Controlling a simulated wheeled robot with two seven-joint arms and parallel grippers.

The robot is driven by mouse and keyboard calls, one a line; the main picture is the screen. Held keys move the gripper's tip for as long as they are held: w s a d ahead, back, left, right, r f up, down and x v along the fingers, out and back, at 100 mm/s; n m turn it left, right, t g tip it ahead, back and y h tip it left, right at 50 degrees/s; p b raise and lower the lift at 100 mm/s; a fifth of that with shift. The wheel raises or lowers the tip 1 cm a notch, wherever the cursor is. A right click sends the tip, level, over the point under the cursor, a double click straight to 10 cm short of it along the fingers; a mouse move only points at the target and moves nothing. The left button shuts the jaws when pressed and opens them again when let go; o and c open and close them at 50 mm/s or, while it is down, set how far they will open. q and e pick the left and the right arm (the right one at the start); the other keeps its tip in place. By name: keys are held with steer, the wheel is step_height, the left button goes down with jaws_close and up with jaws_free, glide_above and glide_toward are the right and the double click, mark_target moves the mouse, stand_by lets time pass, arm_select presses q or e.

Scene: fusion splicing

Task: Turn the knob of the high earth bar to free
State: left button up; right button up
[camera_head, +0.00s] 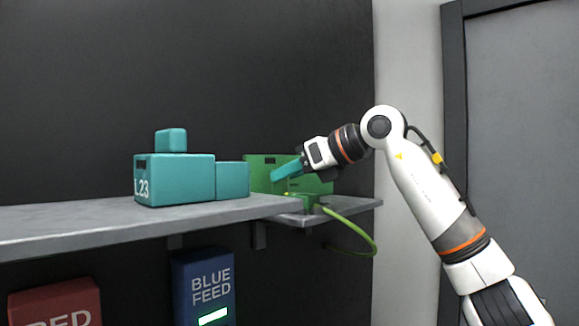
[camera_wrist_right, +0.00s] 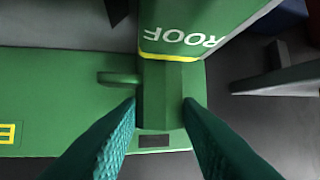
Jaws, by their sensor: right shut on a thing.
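A green unit (camera_head: 262,160), which I take as the high earth bar, stands at the right end of the shelf. Its name cannot be read in the head view. My right gripper (camera_head: 275,176) reaches in from the right, its teal fingers in front of the unit. In the right wrist view, the fingers (camera_wrist_right: 160,106) are shut on a green faceted knob (camera_wrist_right: 163,88), one on each side. A small green peg (camera_wrist_right: 118,78) sticks out beside it. The knob's setting cannot be told. My left gripper is not in view.
Teal boxes (camera_head: 175,182) stand left of the unit on the grey shelf (camera_head: 90,222). A green cable (camera_head: 350,222) loops off the lower right shelf. A green part marked ROOF (camera_wrist_right: 185,38) is close by the knob. BLUE FEED (camera_head: 203,295) and red boxes (camera_head: 58,303) sit below.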

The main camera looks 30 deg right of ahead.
stand_by(0.4)
steer(key=o, duration=1)
steer(key=shift+s+d+r, duration=0.1)
steer(key=shift+s+d, duration=0.15)
steer(key=shift+s, duration=0.1)
steer(key=b+v, duration=0.3)
steer(key=v, duration=0.8)
steer(key=shift+d, duration=0.2)
